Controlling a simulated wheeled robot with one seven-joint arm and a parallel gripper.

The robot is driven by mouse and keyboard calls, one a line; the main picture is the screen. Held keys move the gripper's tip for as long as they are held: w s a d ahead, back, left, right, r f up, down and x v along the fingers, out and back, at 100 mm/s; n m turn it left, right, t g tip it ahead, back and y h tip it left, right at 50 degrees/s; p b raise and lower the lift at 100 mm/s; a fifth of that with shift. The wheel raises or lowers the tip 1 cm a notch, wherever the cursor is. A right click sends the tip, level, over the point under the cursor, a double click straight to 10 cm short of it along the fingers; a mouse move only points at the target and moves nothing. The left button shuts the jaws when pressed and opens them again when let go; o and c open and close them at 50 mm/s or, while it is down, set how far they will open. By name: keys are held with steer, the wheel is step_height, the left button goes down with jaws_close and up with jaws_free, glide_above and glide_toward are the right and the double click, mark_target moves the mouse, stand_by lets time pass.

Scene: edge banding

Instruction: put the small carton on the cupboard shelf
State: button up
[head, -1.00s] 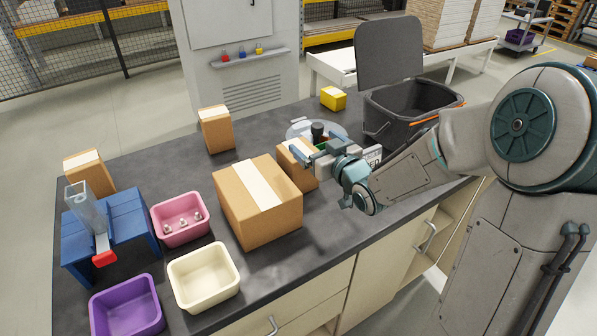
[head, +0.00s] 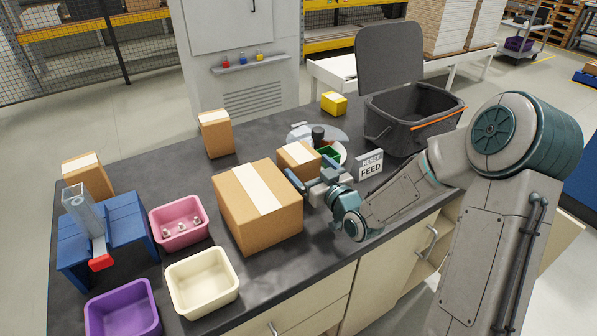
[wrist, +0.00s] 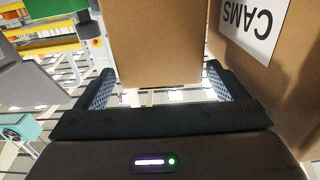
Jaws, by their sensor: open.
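A small brown carton (head: 298,154) with a pale tape strip stands on the dark worktop, just right of a large carton (head: 257,205). My gripper (head: 311,172) is open at the small carton's front side, low near the worktop. In the wrist view the small carton (wrist: 155,45) stands in the gap between my two open fingers (wrist: 158,88); I cannot tell whether they touch it. The large carton, marked CAMS (wrist: 290,75), is close by the right finger. The cupboard (head: 428,270) under the worktop has an open compartment at the right, partly hidden by my arm.
A yellow box (head: 333,103) and a tall carton (head: 216,134) stand at the back. Coloured bins are at the left.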

mark_target(298, 157)
steer(key=x, duration=0.6)
steer(key=shift+p, duration=0.4)
steer(key=c, duration=1.1)
steer(key=shift+r, duration=0.1)
